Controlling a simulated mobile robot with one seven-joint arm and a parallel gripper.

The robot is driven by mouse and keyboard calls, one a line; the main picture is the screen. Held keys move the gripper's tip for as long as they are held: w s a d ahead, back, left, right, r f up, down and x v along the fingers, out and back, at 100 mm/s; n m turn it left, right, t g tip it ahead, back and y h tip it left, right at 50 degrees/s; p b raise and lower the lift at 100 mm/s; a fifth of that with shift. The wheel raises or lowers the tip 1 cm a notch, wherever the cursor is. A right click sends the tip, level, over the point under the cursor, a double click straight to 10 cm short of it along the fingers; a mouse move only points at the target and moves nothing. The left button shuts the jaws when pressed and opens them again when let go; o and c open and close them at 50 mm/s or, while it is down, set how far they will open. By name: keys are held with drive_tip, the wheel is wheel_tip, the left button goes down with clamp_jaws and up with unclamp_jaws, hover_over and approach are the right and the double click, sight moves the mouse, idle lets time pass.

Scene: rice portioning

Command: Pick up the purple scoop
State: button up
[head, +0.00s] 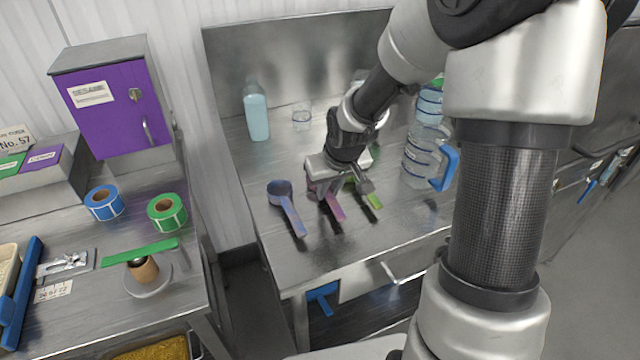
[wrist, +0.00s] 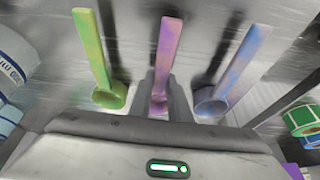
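Three scoops lie side by side on the steel table. The pink-purple scoop (head: 336,207) is in the middle, its bowl partly hidden by my gripper (head: 326,192) in the head view. In the wrist view the pink-purple scoop (wrist: 166,55) runs straight away from my gripper (wrist: 161,92), with dark finger parts close on both sides of it. Whether the fingers touch it or hold it is unclear. A blue-violet scoop (head: 292,214) lies to its left in the head view, and a green scoop (head: 374,200) lies to its right, partly hidden.
A large water jug (head: 418,160) with a blue handle stands right of the scoops. A pale blue bottle (head: 256,115) and a small clear cup (head: 301,118) stand at the back. The table (head: 290,262) is clear in front. A separate bench (head: 75,220) with label rolls is left.

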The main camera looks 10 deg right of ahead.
clamp_jaws()
wheel_tip(320, 180, up, 9)
drive_tip(key=p, duration=0.2)
drive_tip(key=m, duration=0.2)
approach(329, 193)
drive_tip(key=shift+s+a+r+h, duration=0.35)
drive_tip(key=shift+s+r, duration=0.3)
drive_tip(key=shift+r, duration=0.25)
